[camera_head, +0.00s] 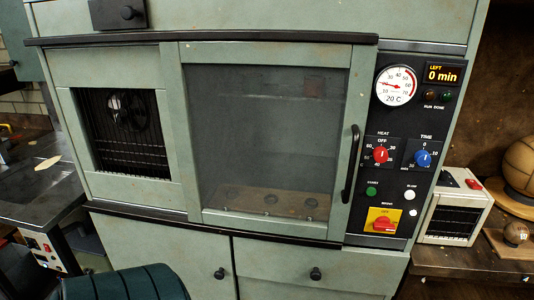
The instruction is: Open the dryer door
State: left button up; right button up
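The dryer is a large grey-green cabinet with dark trim. Its door (270,130) has a green frame around a wide, hazy glass pane and looks shut. A black vertical handle (350,163) is on the right side of the door. Behind the glass a shelf with several dark round shapes shows faintly. The control panel (402,235) is right of the door, with a temperature dial (396,86) near 20 C, a red heat knob (380,155), a blue time knob (423,158) and a display (442,73) reading "LEFT 0 min". Neither of my grippers is in view.
A barred vent (122,130) is left of the door. Drawers with round knobs (316,273) are below. A dark green ribbed object (125,284) stands at the bottom left. A dark bench (40,190) is at left. A small heater-like box (455,208) and leather balls (521,164) are at right.

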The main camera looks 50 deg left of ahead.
aim_at(360, 58)
jog(key=u, duration=1.7)
